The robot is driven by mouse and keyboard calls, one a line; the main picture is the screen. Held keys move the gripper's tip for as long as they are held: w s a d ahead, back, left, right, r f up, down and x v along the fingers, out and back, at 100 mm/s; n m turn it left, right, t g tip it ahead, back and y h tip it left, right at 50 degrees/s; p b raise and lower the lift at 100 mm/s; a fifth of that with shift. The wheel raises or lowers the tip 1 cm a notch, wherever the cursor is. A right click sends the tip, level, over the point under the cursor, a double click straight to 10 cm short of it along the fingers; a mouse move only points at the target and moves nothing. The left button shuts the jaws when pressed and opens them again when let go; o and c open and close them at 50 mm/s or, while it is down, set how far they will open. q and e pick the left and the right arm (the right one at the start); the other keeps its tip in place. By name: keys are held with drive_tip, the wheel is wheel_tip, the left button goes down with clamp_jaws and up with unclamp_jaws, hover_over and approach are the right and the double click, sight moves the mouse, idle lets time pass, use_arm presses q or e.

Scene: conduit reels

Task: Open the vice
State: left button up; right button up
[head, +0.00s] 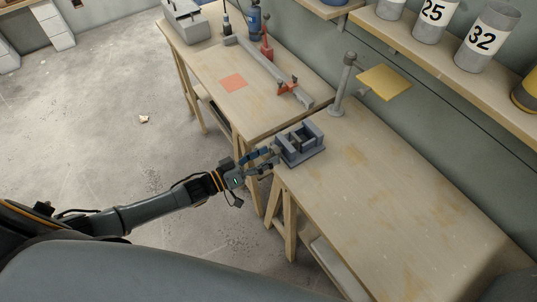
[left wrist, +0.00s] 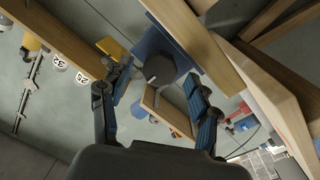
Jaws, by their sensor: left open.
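The grey vice (head: 310,153) sits on the near workbench, at its left edge close to the corner. My left gripper (head: 267,160) is open and empty, just to the left of the vice at the bench edge. In the left wrist view, a dark grey rounded end (left wrist: 160,70) shows between the open blue fingers, with a blue-grey block of the vice (left wrist: 158,42) behind it. I cannot tell whether the fingers touch that end. My right gripper is in neither view.
The near workbench (head: 390,215) is mostly bare beyond the vice. A post with a yellow plate (head: 385,83) stands behind it. A second bench (head: 215,60) holds a long grey bar with red clamps (head: 268,70). A shelf with numbered grey cups (head: 488,38) runs along the wall.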

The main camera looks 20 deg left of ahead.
use_arm(q)
drive_tip(key=v, duration=1.1)
